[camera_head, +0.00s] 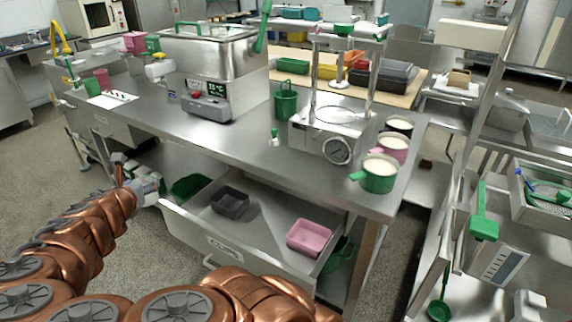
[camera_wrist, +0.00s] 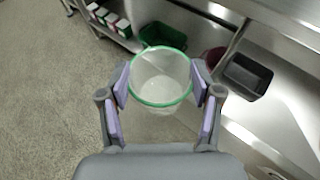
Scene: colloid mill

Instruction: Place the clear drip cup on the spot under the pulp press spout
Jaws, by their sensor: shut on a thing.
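The clear drip cup (camera_wrist: 160,95) has a green rim and looks empty. In the wrist view it sits between the two purple-padded fingers of my gripper (camera_wrist: 161,82), which is shut on it, with the rim facing the camera. In the head view my gripper (camera_head: 147,186) is at the left, beside the open drawer and below the bench top; the cup is hard to make out there. A metal press-like stand (camera_head: 322,124) with two posts, a green top knob and a round dial stands at the bench's right. I cannot clearly make out its spout or the spot under it.
The steel bench (camera_head: 235,140) carries a heated bath (camera_head: 210,70) with a display, a green bucket (camera_head: 286,102) and several filled cups (camera_head: 379,175) at the right edge. The open drawer (camera_head: 262,232) juts out with a grey tray (camera_head: 229,203) and a pink tray (camera_head: 309,238).

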